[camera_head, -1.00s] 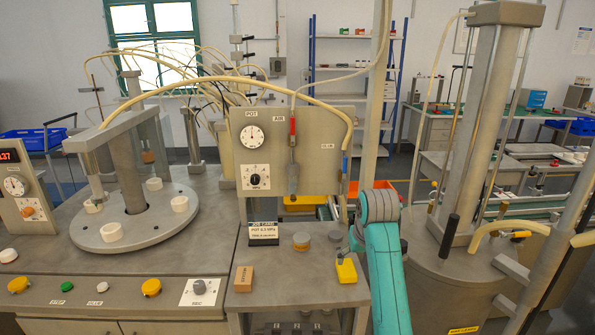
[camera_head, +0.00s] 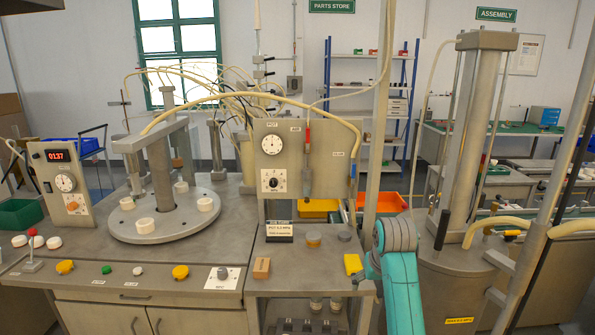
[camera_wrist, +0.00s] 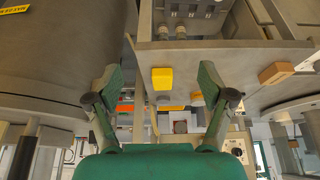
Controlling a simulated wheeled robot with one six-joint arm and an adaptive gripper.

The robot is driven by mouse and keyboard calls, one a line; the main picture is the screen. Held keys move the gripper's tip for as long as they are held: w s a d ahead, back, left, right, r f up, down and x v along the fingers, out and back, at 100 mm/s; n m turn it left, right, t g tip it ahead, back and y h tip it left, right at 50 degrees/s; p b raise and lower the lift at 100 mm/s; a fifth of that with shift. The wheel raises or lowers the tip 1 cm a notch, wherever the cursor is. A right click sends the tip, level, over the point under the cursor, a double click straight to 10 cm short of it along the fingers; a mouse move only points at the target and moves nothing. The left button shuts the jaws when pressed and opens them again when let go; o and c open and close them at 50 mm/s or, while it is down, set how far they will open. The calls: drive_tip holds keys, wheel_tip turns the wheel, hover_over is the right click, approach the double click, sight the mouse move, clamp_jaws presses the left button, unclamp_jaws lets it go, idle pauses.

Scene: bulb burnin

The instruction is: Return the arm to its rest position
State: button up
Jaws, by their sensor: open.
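My teal and grey arm (camera_head: 400,280) rises at the lower right of the head view, in front of the right end of the bench. In the wrist view my gripper (camera_wrist: 160,88) shows as two green fingers spread wide, with nothing between the tips. A yellow block (camera_wrist: 162,78) appears beyond the fingers, apart from them. The same yellow block (camera_head: 353,264) lies on the bench top just left of my arm in the head view.
The steel bench (camera_head: 300,281) carries a wooden block (camera_head: 262,268), a gauge panel (camera_head: 285,160) and a round plate (camera_head: 165,228) with white pucks. A large cylinder machine (camera_head: 450,285) stands close on the right. A display box (camera_head: 62,180) is at left.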

drive_tip(key=s+f+t, duration=0.1)
drive_tip(key=s+f, duration=0.4)
drive_tip(key=f, duration=0.5)
drive_tip(key=s+f+t, duration=0.1)
drive_tip(key=s+f, duration=0.4)
drive_tip(key=f, duration=0.5)
drive_tip(key=s+f+t, duration=0.2)
drive_tip(key=s+f, duration=0.2)
drive_tip(key=s, duration=0.4)
drive_tip(key=s+f+t, duration=0.1)
drive_tip(key=s+f, duration=0.3)
drive_tip(key=s, duration=0.5)
drive_tip(key=s+r+t, duration=0.2)
drive_tip(key=s+r, duration=0.1)
drive_tip(key=s, duration=1.5)
drive_tip(key=s+r+t, duration=0.3)
drive_tip(key=s+r, duration=1.1)
drive_tip(key=r, duration=0.1)
drive_tip(key=shift+s+a, duration=0.4)
